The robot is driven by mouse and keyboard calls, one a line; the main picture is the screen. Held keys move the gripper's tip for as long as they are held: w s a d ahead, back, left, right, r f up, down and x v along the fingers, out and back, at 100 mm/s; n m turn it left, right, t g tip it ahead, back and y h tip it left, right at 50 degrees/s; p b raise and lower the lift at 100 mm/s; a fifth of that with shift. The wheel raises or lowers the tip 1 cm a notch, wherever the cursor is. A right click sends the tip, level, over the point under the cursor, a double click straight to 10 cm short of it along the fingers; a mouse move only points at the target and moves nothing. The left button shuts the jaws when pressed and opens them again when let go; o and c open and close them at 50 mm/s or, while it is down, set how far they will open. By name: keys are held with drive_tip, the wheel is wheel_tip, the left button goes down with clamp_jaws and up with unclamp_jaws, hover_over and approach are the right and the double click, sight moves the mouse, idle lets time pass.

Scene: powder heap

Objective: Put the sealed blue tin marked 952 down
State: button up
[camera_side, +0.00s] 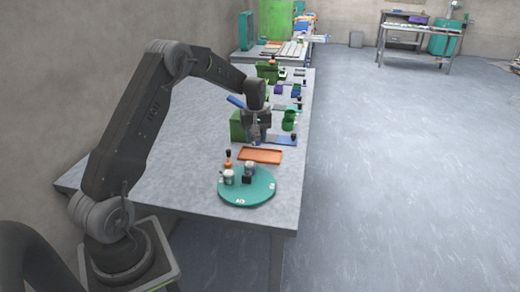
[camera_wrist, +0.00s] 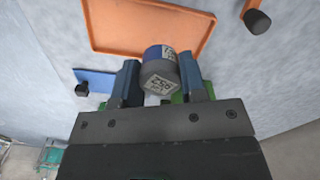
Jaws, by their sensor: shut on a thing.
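In the wrist view the tin (camera_wrist: 159,73) is between my two fingers. It has a blue band, a grey end and a white label that reads 952. My gripper (camera_side: 256,137) is shut on it. In the side view the tin is too small and too hidden by the fingers to make out clearly. The gripper is over the table, just behind the orange tray (camera_side: 262,156). The tray is empty and also shows at the top of the wrist view (camera_wrist: 140,27). The tin appears apart from the tray.
A teal round board (camera_side: 247,198) at the near end carries grey tins (camera_side: 229,177) and a black block.

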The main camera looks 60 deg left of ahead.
sight(260, 144)
drive_tip(key=shift+w+d+f, duration=0.4)
drive_tip(key=shift+w, duration=0.2)
drive_tip(key=shift+f, duration=2)
drive_tip(key=shift+f, duration=0.2)
drive_tip(key=o, duration=1)
drive_tip(key=shift+c, duration=0.2)
